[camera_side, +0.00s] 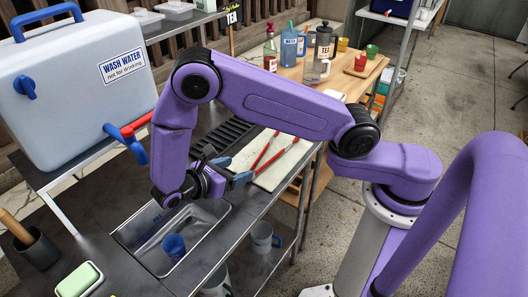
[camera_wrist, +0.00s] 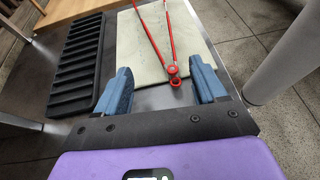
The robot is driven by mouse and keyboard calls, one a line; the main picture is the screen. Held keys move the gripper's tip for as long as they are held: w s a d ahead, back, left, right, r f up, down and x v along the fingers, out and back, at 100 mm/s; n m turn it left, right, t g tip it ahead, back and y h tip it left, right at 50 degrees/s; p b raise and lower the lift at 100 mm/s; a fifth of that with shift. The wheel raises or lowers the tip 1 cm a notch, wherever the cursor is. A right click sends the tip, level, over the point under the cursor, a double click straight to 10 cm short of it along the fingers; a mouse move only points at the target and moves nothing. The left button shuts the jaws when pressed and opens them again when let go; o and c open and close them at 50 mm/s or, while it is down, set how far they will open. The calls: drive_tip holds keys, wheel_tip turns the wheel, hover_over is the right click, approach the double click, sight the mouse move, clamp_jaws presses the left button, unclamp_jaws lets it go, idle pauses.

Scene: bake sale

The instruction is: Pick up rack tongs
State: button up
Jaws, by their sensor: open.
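The rack tongs (camera_side: 266,150) are red and silver and lie on a cream board (camera_side: 262,180) on the metal counter. In the wrist view the tongs (camera_wrist: 172,70) have their red joined end close to me, and their two arms spread away toward the top of the picture, which cuts them off. My gripper (camera_side: 233,169) has blue fingers and is beside the near end of the board. In the wrist view my gripper (camera_wrist: 160,68) is open and empty, with the joined end between the lines of its fingers, nearer the right one. I cannot tell its height above the tongs.
A black ribbed rack (camera_wrist: 76,68) lies left of the board. A sink (camera_side: 203,232) with a blue cup (camera_side: 174,247) is below my gripper in the side view. A wash water tank (camera_side: 75,95) stands left. Bottles and cups crowd a wooden table (camera_side: 295,72) behind.

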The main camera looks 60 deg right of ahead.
sight(258, 162)
drive_tip(key=x, duration=0.9)
drive_tip(key=shift+s+d+f, duration=0.1)
drive_tip(key=shift+s+d, duration=0.1)
drive_tip(key=shift+d, duration=0.15)
clamp_jaws()
